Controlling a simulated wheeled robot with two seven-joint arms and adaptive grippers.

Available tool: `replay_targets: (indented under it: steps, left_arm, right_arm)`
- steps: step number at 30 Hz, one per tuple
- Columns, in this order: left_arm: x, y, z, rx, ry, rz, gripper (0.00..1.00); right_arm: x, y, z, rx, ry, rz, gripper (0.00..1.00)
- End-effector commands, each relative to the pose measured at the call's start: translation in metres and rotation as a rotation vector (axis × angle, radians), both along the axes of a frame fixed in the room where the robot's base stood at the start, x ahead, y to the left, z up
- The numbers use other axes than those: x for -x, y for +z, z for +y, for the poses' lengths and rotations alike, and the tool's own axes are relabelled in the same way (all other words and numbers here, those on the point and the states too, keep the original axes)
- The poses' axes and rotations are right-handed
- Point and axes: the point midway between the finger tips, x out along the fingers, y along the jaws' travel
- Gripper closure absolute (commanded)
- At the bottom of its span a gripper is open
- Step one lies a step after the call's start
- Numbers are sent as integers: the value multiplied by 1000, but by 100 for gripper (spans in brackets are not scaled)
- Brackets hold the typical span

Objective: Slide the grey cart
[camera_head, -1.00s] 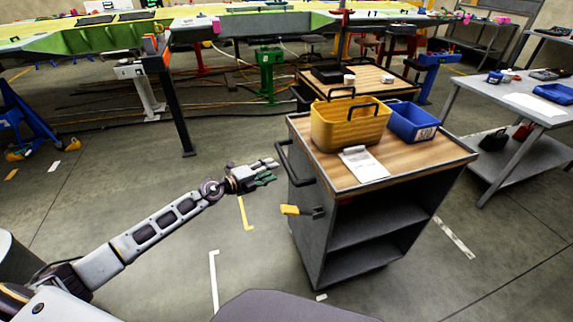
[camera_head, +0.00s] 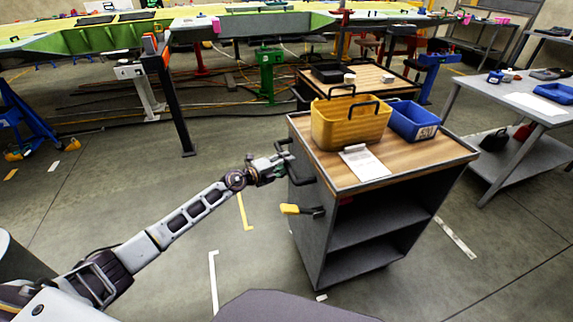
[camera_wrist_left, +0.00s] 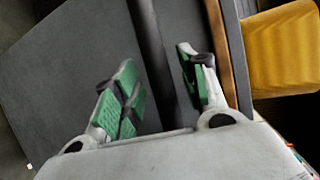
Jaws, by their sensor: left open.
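The grey cart (camera_head: 312,245) stands upright in the middle right of the head view, with a wooden top and open shelves. Its black handle (camera_head: 301,175) sticks out on its left side. My left gripper (camera_head: 283,160) is at the handle's upper part. In the left wrist view, the open green-padded fingers of my left gripper (camera_wrist_left: 156,62) are on either side of the dark handle bar (camera_wrist_left: 149,40). The bar lies between them, with a gap visible to the left finger. The cart's grey side panel (camera_wrist_left: 70,65) is behind. My right gripper is out of view.
A yellow basket (camera_head: 348,126), a blue bin (camera_head: 414,122) and a white paper (camera_head: 363,162) are on the cart top. Another wood-topped cart (camera_head: 376,78) stands behind. A grey table (camera_head: 492,102) is on the right.

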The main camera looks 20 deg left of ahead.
Motion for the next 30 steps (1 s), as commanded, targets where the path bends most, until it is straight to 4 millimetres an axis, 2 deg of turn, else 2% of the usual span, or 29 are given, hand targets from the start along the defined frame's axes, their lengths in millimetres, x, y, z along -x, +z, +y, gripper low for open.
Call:
replay_targets:
  steps: [6,16,25,26,30]
  left_arm:
    - [-7,-1,-5,-2,0,-1,57]
    - [-7,-1,-5,-1,-1,0,59]
    - [-7,-1,-5,-1,0,-1,97]
    - [-7,-1,-5,-1,0,-1,100]
    - [-7,-1,-5,-1,0,-1,100]
  right_arm:
    - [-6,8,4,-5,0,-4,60]
    - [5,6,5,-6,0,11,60]
    - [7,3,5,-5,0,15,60]
    - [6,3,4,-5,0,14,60]
    - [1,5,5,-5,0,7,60]
